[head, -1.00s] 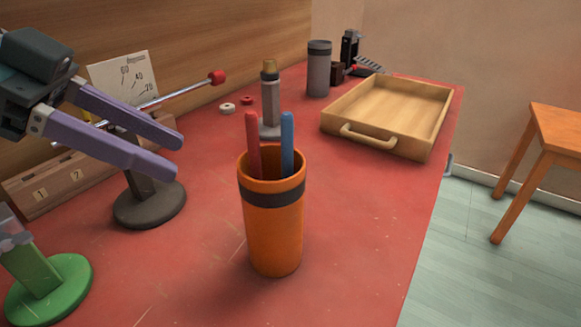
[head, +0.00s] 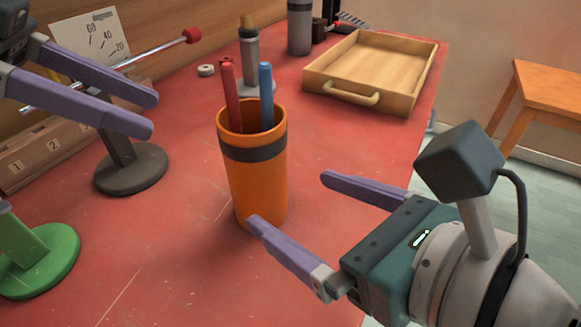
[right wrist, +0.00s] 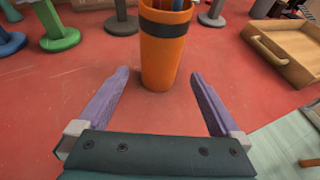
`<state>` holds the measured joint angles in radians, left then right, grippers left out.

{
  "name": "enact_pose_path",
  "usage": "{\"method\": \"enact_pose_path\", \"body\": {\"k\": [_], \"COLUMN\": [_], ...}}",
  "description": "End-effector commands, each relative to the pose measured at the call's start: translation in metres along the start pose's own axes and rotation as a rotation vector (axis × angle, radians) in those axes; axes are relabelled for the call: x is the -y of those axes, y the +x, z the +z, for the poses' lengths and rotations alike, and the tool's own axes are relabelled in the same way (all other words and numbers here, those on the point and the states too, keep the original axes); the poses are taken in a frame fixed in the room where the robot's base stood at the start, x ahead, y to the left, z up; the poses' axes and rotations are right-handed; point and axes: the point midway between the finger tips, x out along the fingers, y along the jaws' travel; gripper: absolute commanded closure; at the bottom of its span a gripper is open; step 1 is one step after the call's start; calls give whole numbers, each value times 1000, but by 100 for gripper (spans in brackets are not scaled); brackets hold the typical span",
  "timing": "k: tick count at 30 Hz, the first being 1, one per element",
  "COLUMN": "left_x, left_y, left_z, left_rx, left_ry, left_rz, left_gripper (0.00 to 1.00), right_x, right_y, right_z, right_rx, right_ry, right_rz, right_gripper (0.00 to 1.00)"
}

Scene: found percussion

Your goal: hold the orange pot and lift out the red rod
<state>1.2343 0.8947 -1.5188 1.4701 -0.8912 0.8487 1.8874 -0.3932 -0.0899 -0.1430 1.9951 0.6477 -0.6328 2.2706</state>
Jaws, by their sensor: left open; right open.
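The orange pot (head: 255,190) with a dark band stands upright on the red table. The red rod (head: 231,98) leans inside it, beside a blue rod (head: 266,95); their lower ends are hidden in the pot. My right gripper (head: 290,198) is open, low in front and to the right of the pot. In the right wrist view the pot (right wrist: 162,58) stands ahead, beyond and roughly between the open fingertips (right wrist: 160,75), not gripped. My left gripper (head: 155,112) is open and empty, left of the pot and above the table.
A wooden tray (head: 408,105) with a handle lies at the back right. A dark round-based stand (head: 130,175) and a green stand (head: 40,262) are at the left. A grey post (head: 250,60) stands behind the pot. A stool (head: 545,95) stands beyond the table's right edge.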

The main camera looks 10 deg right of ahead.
Motion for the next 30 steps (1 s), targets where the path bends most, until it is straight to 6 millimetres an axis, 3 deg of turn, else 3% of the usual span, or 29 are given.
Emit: {"method": "enact_pose_path", "body": {"k": [16, 22, 30], "left_x": [0, 0, 0], "left_y": [0, 0, 0], "left_z": [0, 0, 0], "left_rx": [0, 0, 0], "left_ry": [0, 0, 0], "left_rz": [0, 0, 0], "left_gripper": [50, 50, 50], "right_x": [0, 0, 0], "right_y": [83, 95, 96], "right_z": [0, 0, 0], "right_rx": [0, 0, 0], "right_ry": [2, 2, 2], "right_rz": [-1, -1, -1], "right_gripper": [0, 0, 0]}}
